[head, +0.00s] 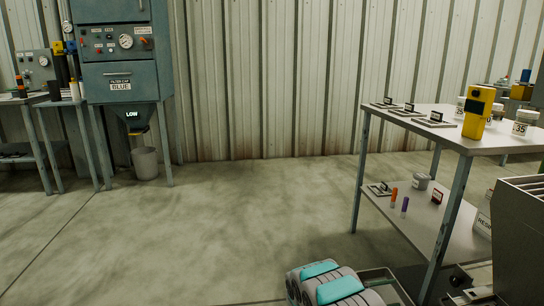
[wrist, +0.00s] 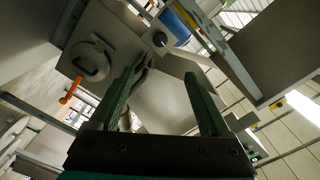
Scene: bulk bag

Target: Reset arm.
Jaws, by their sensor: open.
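My gripper (wrist: 159,74) shows in the wrist view with its two dark green fingers spread apart. Nothing is between the fingers. Beyond them are the grey faces of a large machine (wrist: 178,95), seen at a steep tilt, with a round fitting (wrist: 92,62) and an orange handle (wrist: 75,88) to the left. I cannot tell how far they are from the fingertips. In the head view my gripper does not show; grey and teal rounded parts at the bottom edge look like my own arm.
A two-level table (head: 405,122) stands at the right, with a yellow device (head: 478,112) and white jars (head: 526,121) on top. A grey metal bin (head: 520,240) is at the lower right. A blue-grey cabinet (head: 120,80) stands over a bucket (head: 145,162). The middle floor (head: 230,210) is clear.

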